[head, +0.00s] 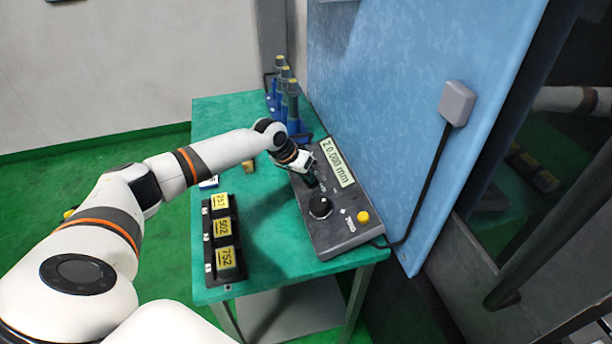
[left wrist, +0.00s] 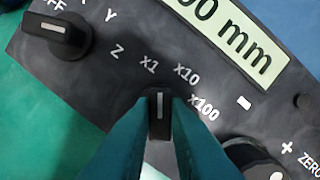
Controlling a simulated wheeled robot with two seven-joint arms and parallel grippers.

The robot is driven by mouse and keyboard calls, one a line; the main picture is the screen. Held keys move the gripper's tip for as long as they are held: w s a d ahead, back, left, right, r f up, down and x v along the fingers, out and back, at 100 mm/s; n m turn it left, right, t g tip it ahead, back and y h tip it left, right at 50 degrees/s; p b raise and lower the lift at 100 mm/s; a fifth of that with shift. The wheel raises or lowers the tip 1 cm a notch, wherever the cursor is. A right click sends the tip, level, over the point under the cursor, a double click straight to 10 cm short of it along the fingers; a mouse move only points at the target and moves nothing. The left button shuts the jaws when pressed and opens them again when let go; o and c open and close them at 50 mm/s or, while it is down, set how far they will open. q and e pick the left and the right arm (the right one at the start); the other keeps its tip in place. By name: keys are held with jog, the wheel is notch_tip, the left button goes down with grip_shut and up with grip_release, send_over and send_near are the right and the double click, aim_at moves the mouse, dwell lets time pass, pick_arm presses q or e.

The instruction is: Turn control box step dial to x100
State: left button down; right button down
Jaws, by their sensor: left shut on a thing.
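The dark grey control box (head: 340,236) lies on the green table, its display (head: 338,163) reading 20.000 mm. The black step dial (left wrist: 160,112) has a white pointer line and is ringed by the labels x1, x10 and x100 (left wrist: 204,108). The line points straight up in the left wrist view, between x1 and x10, nearer x1. My left gripper (left wrist: 160,128) is shut on the step dial, one teal finger on each side. In the head view the left gripper (head: 311,179) is over the box's middle and hides the dial. My right gripper is not in view.
Another dial (left wrist: 57,33) labelled OFF, X, Y, Z sits on one side. A larger round knob (head: 320,207) and a yellow button (head: 363,217) sit on the other. A black rack (head: 222,240) with yellow-labelled blocks and several blue-handled items (head: 292,106) stand on the table (head: 262,262).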

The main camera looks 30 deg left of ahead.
pick_arm(q)
jog(key=m+b, duration=0.1)
jog(key=m, duration=0.3)
jog(key=shift+f+m+h, duration=0.1)
jog(key=shift+m+h, duration=0.2)
jog(key=shift+h, duration=0.1)
jog(key=m+b, duration=0.2)
jog(key=m, duration=0.2)
jog(key=shift+m+g, duration=0.3)
jog(key=shift+m, duration=0.1)
jog(key=m+b, duration=0.2)
jog(key=m, duration=0.2)
jog(key=shift+w+m+g+h, duration=0.1)
jog(key=shift+m+g+h, duration=0.2)
jog(key=shift+h, duration=0.1)
jog(key=shift+m+g+b, duration=0.3)
jog(key=shift+m+b, duration=0.55)
jog(key=shift+m, duration=1.25)
jog(key=c, duration=1.4)
grip_release()
